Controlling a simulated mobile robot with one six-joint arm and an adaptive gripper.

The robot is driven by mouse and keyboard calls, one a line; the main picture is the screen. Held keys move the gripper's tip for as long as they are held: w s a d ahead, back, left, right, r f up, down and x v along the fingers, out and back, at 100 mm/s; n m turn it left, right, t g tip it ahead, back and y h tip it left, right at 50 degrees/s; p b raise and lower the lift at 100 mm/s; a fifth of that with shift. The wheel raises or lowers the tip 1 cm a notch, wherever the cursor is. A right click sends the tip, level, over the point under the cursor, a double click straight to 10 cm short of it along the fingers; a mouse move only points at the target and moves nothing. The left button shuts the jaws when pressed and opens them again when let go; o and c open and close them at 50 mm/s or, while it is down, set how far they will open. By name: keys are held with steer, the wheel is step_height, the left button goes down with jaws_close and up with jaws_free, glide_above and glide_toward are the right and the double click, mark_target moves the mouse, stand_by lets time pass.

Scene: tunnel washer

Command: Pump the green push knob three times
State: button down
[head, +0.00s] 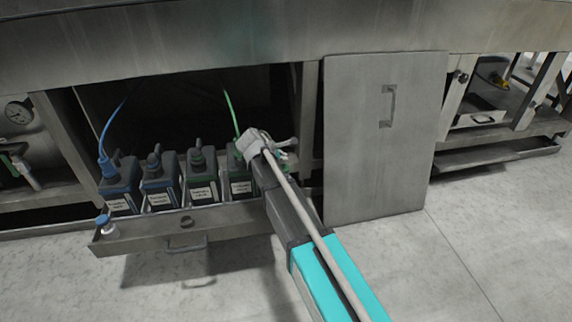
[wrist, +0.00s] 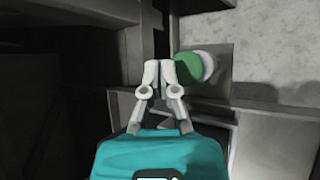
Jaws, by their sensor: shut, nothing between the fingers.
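The green push knob (wrist: 188,68) shows in the wrist view as a round green top with a white part (wrist: 209,67) at its right. My gripper (wrist: 158,72) is shut and empty, its fingertips just left of the knob in that picture. I cannot tell whether they touch it.
A pulled-out drawer (head: 186,236) holds several dark labelled bottles. A grey panel with a handle (head: 385,150) stands right of my gripper. A steel beam (head: 180,50) runs above. The floor in front is clear.

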steer(key=shift+r+p, duration=1.25)
steer(key=shift+r, duration=0.25)
steer(key=s+d+r+m+g+y+p, duration=0.1)
steer(key=s+d+m+g+p, duration=0.15)
steer(key=s+d+m, duration=0.45)
steer(key=s+d+r+m+g+y+p, duration=0.1)
steer(key=s+d+r+m+g+p, duration=0.2)
steer(key=s+d, duration=0.5)
steer(key=s+d+r+m+g+y+p, duration=0.2)
steer(key=s+d+r+m+y+p, duration=0.15)
steer(key=s+d+m+p, duration=0.5)
step_height(320, 180, up, 37)
steer(key=s+p, duration=0.2)
steer(key=p, duration=3.4)
steer(key=shift+d+m, duration=0.3)
steer(key=shift+m, duration=0.15)
steer(key=shift+a+f, duration=0.1)
